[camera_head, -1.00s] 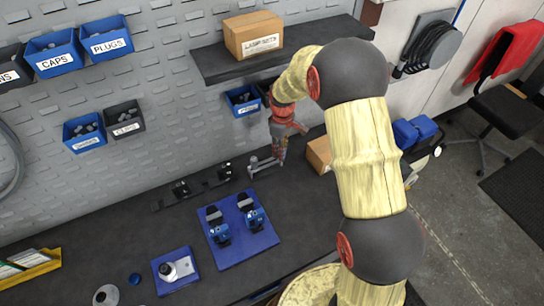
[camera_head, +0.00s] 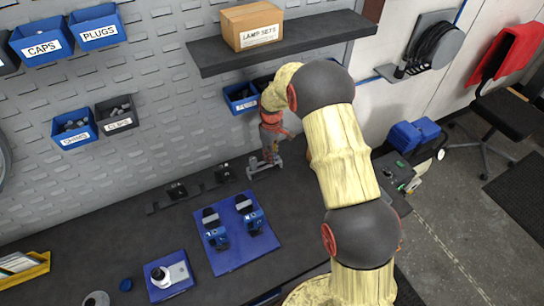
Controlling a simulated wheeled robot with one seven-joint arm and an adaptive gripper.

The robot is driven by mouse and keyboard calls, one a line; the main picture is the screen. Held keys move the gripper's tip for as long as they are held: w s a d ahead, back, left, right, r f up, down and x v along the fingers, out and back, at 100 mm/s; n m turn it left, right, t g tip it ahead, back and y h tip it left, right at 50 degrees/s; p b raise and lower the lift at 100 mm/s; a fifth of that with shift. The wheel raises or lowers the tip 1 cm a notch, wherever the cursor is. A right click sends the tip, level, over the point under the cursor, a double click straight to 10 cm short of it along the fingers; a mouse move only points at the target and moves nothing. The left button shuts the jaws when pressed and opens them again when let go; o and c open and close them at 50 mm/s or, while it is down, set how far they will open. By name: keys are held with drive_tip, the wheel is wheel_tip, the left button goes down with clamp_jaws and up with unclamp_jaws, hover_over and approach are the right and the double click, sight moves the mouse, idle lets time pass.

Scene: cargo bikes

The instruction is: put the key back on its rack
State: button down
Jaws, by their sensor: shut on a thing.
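My gripper (camera_head: 271,145) points down at the back of the dark bench, close to a small grey stand with upright posts (camera_head: 262,168), which I take to be the rack. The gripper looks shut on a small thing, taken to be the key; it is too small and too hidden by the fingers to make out. The fingertips are over or just behind the grey stand, between its posts as seen here. I cannot tell whether the held thing touches it.
A dark rail (camera_head: 206,188) with black holders lies left of the stand. A blue mat (camera_head: 238,255) with two blue-and-black items is in front. A shelf (camera_head: 290,50) with a cardboard box (camera_head: 252,25) and blue bins (camera_head: 240,97) are above. My arm covers the bench at right.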

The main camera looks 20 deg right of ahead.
drive_tip(key=shift+f, duration=0.4)
drive_tip(key=c, duration=1.5)
unclamp_jaws()
drive_tip(key=shift+c, duration=0.2)
wheel_tip(320, 180, up, 8)
drive_tip(key=shift+r, duration=0.2)
